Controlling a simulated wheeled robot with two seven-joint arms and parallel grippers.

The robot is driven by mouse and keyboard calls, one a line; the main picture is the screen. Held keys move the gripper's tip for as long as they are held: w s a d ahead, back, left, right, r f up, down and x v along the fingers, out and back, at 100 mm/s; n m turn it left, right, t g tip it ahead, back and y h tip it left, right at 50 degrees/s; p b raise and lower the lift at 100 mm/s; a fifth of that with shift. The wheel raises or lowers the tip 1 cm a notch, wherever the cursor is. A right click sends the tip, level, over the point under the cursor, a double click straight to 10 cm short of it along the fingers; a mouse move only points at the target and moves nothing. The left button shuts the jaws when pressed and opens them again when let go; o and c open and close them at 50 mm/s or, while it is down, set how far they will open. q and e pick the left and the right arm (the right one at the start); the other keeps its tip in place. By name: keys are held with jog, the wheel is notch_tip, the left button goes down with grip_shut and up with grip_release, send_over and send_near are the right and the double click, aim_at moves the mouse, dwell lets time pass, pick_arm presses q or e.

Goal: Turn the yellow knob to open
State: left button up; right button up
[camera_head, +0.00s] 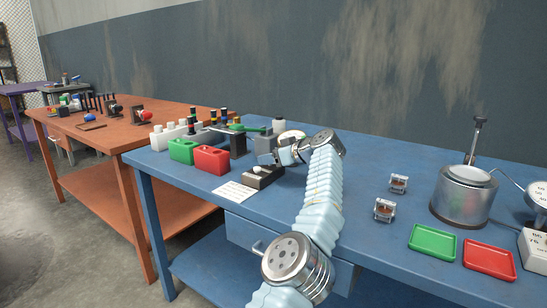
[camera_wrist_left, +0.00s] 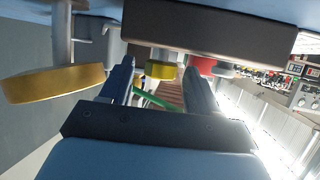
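A small yellow knob (camera_wrist_left: 158,69) shows in the left wrist view, attached to the lower edge of a long dark block (camera_wrist_left: 210,28). My left gripper (camera_wrist_left: 160,82) has its two fingers spread, one on each side of the knob in the picture, with nothing held. I cannot tell whether either finger touches the knob. A red knob (camera_wrist_left: 200,66) sits to the right of the yellow one, partly behind the right finger. In the head view my left gripper (camera_head: 278,153) is at the fittings on the blue table, and the yellow knob is not discernible. My right gripper is not in view.
A round gold-rimmed part (camera_wrist_left: 55,83) stands left of the fingers. The table's middle is fairly clear.

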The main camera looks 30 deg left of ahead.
pick_arm(q)
jog(key=shift+d+r, duration=0.1)
jog(key=v, duration=1.3)
jog(key=shift+d, duration=0.3)
jog(key=shift+s, duration=0.1)
